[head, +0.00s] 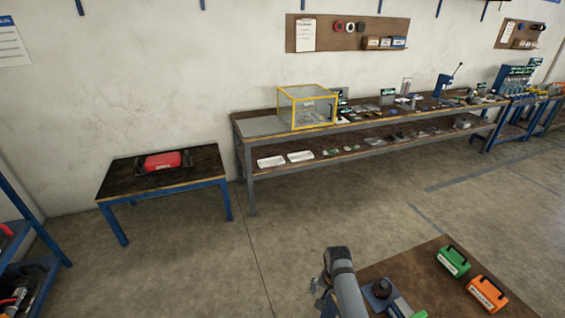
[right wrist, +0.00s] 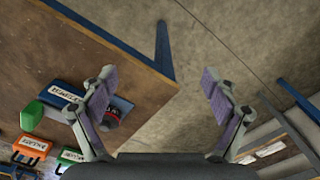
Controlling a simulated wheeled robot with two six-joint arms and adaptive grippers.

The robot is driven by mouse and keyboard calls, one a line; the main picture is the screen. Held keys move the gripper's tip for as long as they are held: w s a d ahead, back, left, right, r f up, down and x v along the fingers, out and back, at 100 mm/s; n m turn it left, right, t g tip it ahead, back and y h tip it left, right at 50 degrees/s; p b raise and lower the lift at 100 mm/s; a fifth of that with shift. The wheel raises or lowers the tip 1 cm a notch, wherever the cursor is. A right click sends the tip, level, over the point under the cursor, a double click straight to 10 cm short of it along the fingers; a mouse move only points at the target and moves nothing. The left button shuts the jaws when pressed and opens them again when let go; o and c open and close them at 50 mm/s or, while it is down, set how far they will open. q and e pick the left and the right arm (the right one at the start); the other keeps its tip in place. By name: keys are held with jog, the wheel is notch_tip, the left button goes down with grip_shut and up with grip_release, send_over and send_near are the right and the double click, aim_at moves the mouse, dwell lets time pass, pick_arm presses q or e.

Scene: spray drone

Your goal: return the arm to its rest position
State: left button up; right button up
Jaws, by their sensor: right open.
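My right arm (head: 345,278) rises at the bottom centre of the head view, beside the near brown table. Its gripper (head: 324,288) is small and partly hidden there. My left gripper is in neither view.
The near table (head: 408,268) holds a green case (head: 453,261) and an orange case (head: 487,293). A low table (head: 120,179) with a red case (head: 166,160) stands at left. A long bench (head: 262,183) lines the wall. Open floor lies between.

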jog(key=s+d+f+n+b, duration=0.1)
jog(key=s+d+f+b, duration=0.1)
jog(key=s+f, duration=0.6)
jog(key=s+d+f+n+b, duration=0.2)
jog(key=s+f+b, duration=0.1)
jog(key=f, duration=0.8)
jog(key=s+d+f+n+b, duration=0.1)
jog(key=s+d+f+b, duration=0.1)
jog(key=s+f, duration=0.6)
pick_arm(q)
notch_tip(320, 180, down, 13)
jog(key=b, duration=0.5)
jog(key=shift+d, duration=0.2)
pick_arm(e)
jog(key=s+d+f+n, duration=0.1)
jog(key=s+d+f, duration=0.1)
jog(key=s+f, duration=0.3)
jog(key=s+d+f+n, duration=0.1)
jog(key=s+d+f, duration=0.2)
jog(key=s+f, duration=0.2)
jog(key=s+d+f+n+t, duration=0.1)
jog(key=s+d+f, duration=0.2)
jog(key=s, duration=0.7)
notch_tip(320, 180, down, 2)
jog(key=shift+s+f+h, duration=0.15)
jog(key=shift+s+h, duration=0.15)
jog(key=shift+h, duration=0.1)
